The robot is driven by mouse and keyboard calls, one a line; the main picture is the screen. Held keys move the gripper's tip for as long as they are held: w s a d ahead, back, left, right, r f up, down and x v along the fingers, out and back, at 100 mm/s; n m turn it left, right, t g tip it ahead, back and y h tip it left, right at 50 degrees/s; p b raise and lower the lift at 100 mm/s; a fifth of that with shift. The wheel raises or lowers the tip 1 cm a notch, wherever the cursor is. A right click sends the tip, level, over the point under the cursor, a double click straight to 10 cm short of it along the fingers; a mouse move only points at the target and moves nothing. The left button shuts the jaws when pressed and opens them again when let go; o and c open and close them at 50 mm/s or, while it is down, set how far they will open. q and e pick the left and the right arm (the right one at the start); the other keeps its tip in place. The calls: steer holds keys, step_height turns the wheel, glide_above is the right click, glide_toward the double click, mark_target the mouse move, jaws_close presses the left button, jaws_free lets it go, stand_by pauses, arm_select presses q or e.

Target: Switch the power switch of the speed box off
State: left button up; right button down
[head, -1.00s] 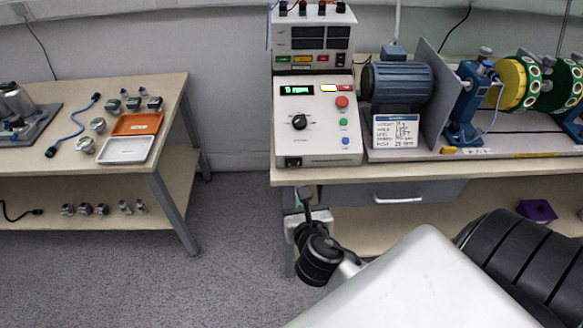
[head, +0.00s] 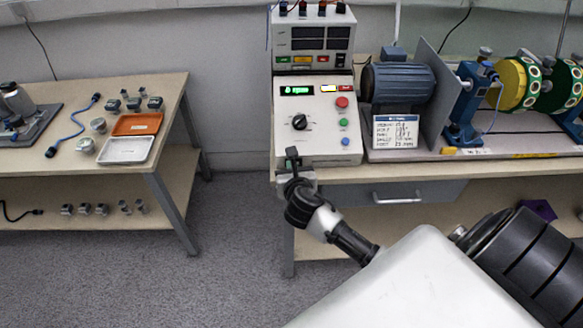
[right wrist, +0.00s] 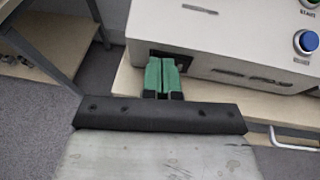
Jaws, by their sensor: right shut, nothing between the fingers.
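The speed box (head: 315,128) is the off-white control box at the left end of the right bench. Its green display is lit. My right gripper (head: 292,158) is at the box's lower left front corner and covers the power switch there in the head view. In the right wrist view the gripper's green fingers (right wrist: 162,70) are shut and empty. Their tips are right at the dark power switch (right wrist: 184,60) in the box's front face and partly hide it. I cannot tell whether they touch it or which way the switch is set. My left gripper is not in view.
A blue-grey motor (head: 398,84) and a label card (head: 396,132) stand right of the box. A drawer handle (head: 398,198) sticks out below the bench top. The left bench (head: 60,160) holds small parts and trays. The floor between the benches is free.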

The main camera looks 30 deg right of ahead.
stand_by(0.3)
steer(key=shift+w+r+m+g+h+p, duration=0.3)
steer(key=shift+w+r+m+h+p, duration=0.15)
steer(key=shift+m+h+p, duration=0.4)
steer(key=shift+f, duration=0.25)
steer(key=shift+s+d+r, duration=0.1)
steer(key=shift+s+d, duration=0.05)
steer(key=shift+d, duration=0.1)
steer(key=shift+s+d+p, duration=0.1)
steer(key=shift+d+p, duration=0.1)
steer(key=shift+p, duration=0.15)
steer(key=shift+s+d, duration=0.35)
